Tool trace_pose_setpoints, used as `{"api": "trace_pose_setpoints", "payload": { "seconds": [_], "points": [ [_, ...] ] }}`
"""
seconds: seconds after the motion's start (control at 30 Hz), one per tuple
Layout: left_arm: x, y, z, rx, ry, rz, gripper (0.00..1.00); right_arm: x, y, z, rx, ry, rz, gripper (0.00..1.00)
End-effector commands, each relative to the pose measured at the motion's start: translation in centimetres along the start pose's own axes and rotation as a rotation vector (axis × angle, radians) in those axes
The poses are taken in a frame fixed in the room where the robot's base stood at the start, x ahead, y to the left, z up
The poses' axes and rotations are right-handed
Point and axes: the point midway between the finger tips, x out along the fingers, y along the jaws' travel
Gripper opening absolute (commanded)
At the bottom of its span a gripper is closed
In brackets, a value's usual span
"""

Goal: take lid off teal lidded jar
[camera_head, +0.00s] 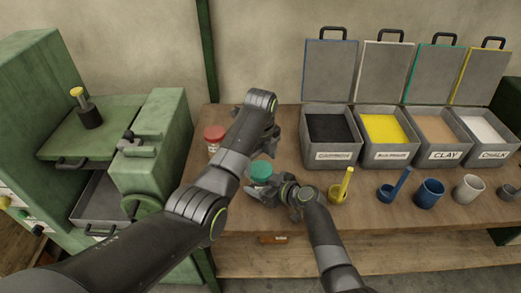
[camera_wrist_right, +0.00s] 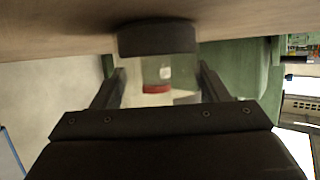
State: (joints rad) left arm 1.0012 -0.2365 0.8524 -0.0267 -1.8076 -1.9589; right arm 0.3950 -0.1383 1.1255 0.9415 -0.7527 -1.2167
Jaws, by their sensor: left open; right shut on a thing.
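The teal lidded jar (camera_head: 261,172) stands on the wooden bench, its teal lid visible from above. My right gripper (camera_head: 262,192) is at the jar, shut on its body. In the right wrist view, which is upside down, a see-through body (camera_wrist_right: 157,68) with a dark round part near the bench sits between the fingers (camera_wrist_right: 160,85). The teal lid does not show there. My left gripper (camera_head: 264,148) is open near the far side of the jar, partly hidden by its own arm. I cannot tell whether it touches the lid.
A red-lidded jar (camera_head: 214,137) stands behind left. A yellow mortar with a pestle (camera_head: 339,190), a blue one (camera_head: 390,190) and cups (camera_head: 429,194) stand to the right. Several open-lidded bins (camera_head: 331,154) line the back. A green press (camera_head: 160,150) is at left.

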Motion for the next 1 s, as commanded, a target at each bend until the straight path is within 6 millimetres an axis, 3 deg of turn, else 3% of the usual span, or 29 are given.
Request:
{"api": "trace_pose_setpoints", "payload": {
  "seconds": [0.2, 0.53, 0.9, 1.0],
  "points": [
    [2.3, 0.0, 0.0, 0.000, 0.000, 0.000, 0.83, 0.0, 0.0, 0.1, 0.001, -0.001, 0.000, 0.04],
    [2.7, 0.0, 0.0, -0.001, 0.000, 0.000, 0.83, 0.0, 0.0, 0.1, 0.001, -0.001, 0.000, 0.04],
    [2.6, 0.0, 0.0, -0.001, 0.000, -0.001, 0.38, 0.0, 0.0, 0.1, 0.001, -0.001, 0.000, 0.04],
    [2.6, 0.0, 0.0, -0.010, 0.000, 0.000, 0.37, 0.0, 0.0, 0.1, 0.001, -0.001, 0.000, 0.04]
  ]
}}
